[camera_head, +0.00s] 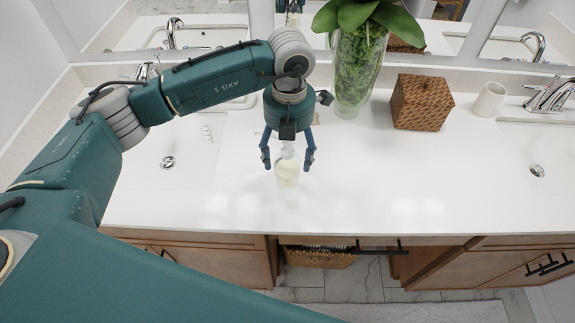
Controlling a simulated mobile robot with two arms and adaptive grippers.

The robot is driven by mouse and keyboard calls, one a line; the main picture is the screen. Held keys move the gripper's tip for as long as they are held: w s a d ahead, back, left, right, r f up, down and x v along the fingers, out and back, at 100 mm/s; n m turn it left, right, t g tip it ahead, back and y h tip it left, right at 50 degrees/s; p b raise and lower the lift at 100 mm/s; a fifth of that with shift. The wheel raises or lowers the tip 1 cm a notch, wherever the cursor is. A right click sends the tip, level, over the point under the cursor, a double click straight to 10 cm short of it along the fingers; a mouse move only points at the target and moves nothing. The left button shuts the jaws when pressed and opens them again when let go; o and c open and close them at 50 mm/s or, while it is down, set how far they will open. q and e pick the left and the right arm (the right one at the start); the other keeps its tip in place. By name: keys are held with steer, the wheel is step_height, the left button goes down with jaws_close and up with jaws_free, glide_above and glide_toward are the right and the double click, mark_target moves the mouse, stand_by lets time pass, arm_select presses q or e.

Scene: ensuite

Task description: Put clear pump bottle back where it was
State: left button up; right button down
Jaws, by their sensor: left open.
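The clear pump bottle (287,172) stands upright on the white counter (365,195), between the two sinks. It looks see-through with a pale content. My left gripper (287,163) is over the bottle and points down, with one blue finger on each side of it. The fingers are spread and gaps show between them and the bottle. The bottle's top is partly hidden under the gripper's palm. My right gripper is not in view.
A glass vase with a green plant (357,65), a woven box (421,102) and a white cup (489,99) stand along the back. Sinks (168,162) lie left and right. The counter front is clear.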

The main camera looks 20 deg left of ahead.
arm_select(q)
step_height(320, 180, up, 6)
steer(key=shift+r+b, duration=0.1)
steer(key=shift+b, duration=0.75)
steer(key=shift+r, duration=0.55)
